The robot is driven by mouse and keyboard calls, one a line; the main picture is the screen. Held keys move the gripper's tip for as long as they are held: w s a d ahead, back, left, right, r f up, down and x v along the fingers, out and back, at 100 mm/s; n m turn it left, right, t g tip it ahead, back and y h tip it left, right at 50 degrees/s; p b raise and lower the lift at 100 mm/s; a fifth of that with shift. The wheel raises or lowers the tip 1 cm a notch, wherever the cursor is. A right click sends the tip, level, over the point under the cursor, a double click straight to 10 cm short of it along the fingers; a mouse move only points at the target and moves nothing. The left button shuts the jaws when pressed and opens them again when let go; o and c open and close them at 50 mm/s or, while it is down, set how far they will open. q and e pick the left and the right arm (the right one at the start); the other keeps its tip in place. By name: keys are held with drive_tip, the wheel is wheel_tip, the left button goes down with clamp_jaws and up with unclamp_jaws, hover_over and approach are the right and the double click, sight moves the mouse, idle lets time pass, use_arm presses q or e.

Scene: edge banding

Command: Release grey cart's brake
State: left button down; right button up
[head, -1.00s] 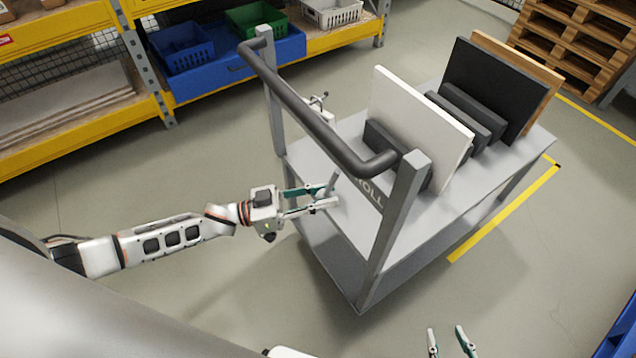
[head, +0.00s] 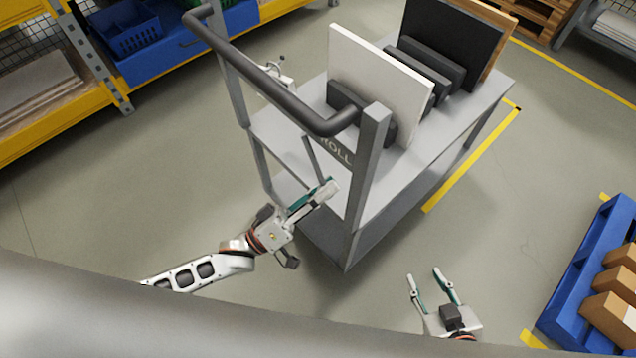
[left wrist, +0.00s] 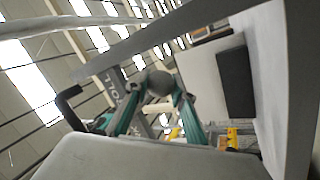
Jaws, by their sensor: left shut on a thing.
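The grey cart (head: 385,195) stands ahead of me with its dark push handle (head: 265,85) toward me. A thin grey brake lever (head: 313,157) shows below the handle, beside a plate marked "ROLL" (head: 337,150). My left gripper (head: 328,188) is at the lever's lower end, between the cart's end posts. In the left wrist view a round grey knob (left wrist: 160,83) sits between the teal fingers, which are shut on it. The fingers partly hide the lever's end in the head view. My right gripper (head: 428,277) is open and empty over the floor, front right.
The cart carries a white panel (head: 375,80), dark blocks and a black panel (head: 450,45). Yellow shelving (head: 60,120) with a blue bin stands at left. A blue pallet with cartons (head: 575,290) is at lower right. Floor left of the cart is clear.

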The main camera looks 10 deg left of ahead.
use_arm(q)
drive_tip(key=shift+s+d+r+n, duration=0.2)
drive_tip(key=shift+d+n, duration=0.05)
drive_tip(key=shift+n, duration=0.15)
use_arm(e)
drive_tip(key=shift+f, duration=0.2)
use_arm(q)
drive_tip(key=shift+t+y, duration=0.3)
use_arm(e)
drive_tip(key=shift+w+d+r, duration=0.1)
drive_tip(key=shift+w+r, duration=0.05)
use_arm(q)
drive_tip(key=c, duration=1.7)
unclamp_jaws()
use_arm(e)
drive_tip(key=shift+w+r, duration=0.1)
drive_tip(key=shift+r, duration=0.05)
